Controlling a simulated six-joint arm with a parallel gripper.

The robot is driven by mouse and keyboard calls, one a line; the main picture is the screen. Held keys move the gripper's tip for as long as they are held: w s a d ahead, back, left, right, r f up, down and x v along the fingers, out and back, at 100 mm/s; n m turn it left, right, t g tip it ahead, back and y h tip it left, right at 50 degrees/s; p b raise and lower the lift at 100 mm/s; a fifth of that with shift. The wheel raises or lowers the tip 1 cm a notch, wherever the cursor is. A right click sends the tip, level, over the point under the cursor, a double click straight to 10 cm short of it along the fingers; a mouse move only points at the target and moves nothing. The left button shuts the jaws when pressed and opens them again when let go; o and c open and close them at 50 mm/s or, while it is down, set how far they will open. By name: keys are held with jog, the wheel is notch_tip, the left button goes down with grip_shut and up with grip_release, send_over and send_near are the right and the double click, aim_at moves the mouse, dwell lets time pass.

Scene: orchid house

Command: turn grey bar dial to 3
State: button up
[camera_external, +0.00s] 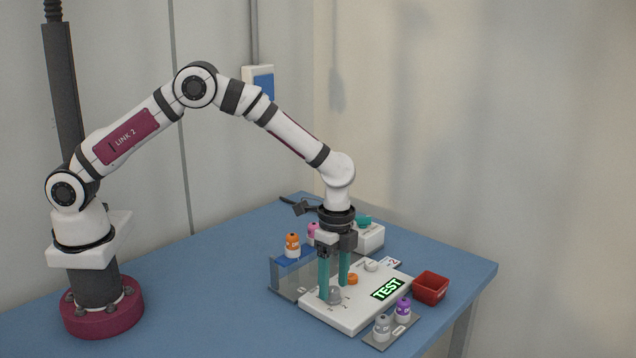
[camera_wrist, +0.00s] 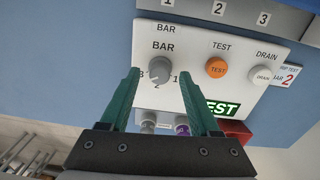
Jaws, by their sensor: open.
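The grey bar dial (camera_wrist: 160,69) sits on the white panel (camera_wrist: 215,35), under the label BAR, with the marks 3, 2 and 1 around its lower side in the wrist view. Its pointer looks to be toward the 2 side, but I cannot tell its exact setting. In the external view the dial (camera_external: 335,297) shows beside my fingertips. My gripper (camera_wrist: 160,82) is open, its two teal fingers on either side of the dial with gaps visible. In the external view my gripper (camera_external: 333,290) points down over the panel's near left part.
An orange TEST button (camera_wrist: 216,68) and a white DRAIN button (camera_wrist: 263,75) are right of the dial. A lit green TEST display (camera_external: 388,288) is on the panel. A red bin (camera_external: 430,288) and grey and purple bottles (camera_external: 403,309) stand nearby. An orange-capped bottle (camera_external: 292,245) stands behind left.

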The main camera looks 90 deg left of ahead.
aim_at(335, 287)
jog(key=shift+f, duration=0.4)
grip_shut()
jog(key=shift+n, duration=0.6)
grip_release()
notch_tip(335, 287, up, 16)
jog(key=shift+a, duration=0.15)
jog(key=shift+w+f, duration=0.1)
